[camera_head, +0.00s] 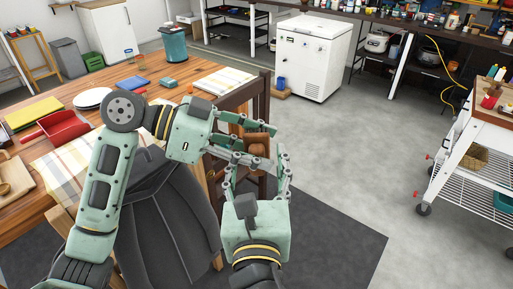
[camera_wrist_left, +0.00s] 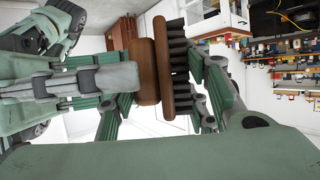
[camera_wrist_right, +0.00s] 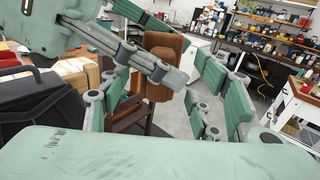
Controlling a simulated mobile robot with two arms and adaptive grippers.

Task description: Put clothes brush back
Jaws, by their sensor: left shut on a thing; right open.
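The clothes brush has a brown wooden body with dark bristles. In the left wrist view the brush (camera_wrist_left: 144,70) lies between the fingers of my left gripper (camera_wrist_left: 165,90), which is shut on it. In the head view the brush (camera_head: 258,146) is in the air near a chair, partly hidden by fingers. My right gripper (camera_head: 257,172) is open just below and beside the brush. In the right wrist view the brush (camera_wrist_right: 163,62) shows between the spread fingers of my right gripper (camera_wrist_right: 165,95), with a left finger crossing in front; I cannot tell whether the right fingers touch it.
A white chest freezer (camera_head: 312,55) stands at the back. A white cart (camera_head: 466,150) stands at right. The grey floor between is clear.

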